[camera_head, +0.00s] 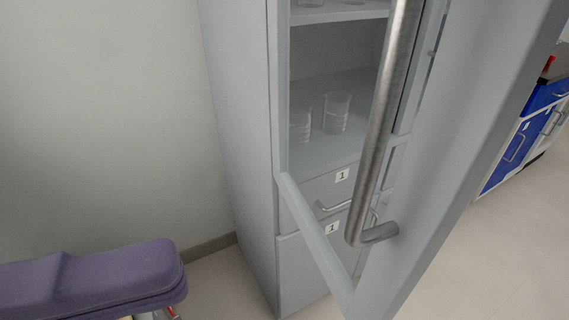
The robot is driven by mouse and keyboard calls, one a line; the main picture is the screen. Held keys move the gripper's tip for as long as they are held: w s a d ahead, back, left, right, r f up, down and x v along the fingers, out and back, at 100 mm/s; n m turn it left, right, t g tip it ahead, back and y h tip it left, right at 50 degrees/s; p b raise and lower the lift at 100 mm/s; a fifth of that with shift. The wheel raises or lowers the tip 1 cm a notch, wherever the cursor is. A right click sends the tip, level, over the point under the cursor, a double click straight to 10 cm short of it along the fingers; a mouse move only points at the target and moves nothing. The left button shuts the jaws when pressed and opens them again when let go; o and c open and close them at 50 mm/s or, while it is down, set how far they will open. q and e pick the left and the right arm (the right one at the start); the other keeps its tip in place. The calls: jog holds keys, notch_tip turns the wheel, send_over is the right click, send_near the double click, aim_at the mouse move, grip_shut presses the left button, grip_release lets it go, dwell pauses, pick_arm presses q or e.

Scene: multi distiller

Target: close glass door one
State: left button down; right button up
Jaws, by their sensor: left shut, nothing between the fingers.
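The glass door (464,145) of the grey cabinet stands open, swung out toward me. Its grey frame crosses the right half of the view, and its lower rail (312,236) runs back to the cabinet's left side. A long metal bar handle (380,130) is on the door, close to the camera. The door's top is out of view. My left gripper (160,314) barely shows at the bottom edge, below my purple arm, left of the door and apart from it. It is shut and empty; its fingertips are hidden. My right gripper is not in view.
Glass beakers (336,112) stand on the cabinet shelf (345,148). Drawers labelled 1 (340,183) are below. A plain wall (100,110) is at left. A blue and white cabinet (508,150) stands at far right, with open floor (490,250) before it.

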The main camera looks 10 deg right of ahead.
aim_at(463, 173)
pick_arm(q)
jog(key=w+d+p, duration=0.1)
jog(key=d, duration=0.3)
jog(key=w+d+p, duration=0.1)
jog(key=d+p, duration=0.1)
jog(key=d, duration=0.2)
jog(key=d+p, duration=0.1)
jog(key=d, duration=0.4)
jog(key=shift+w+r, duration=0.3)
jog(key=shift+w, duration=0.1)
jog(key=shift+d+f, duration=0.1)
jog(key=shift+d, duration=0.3)
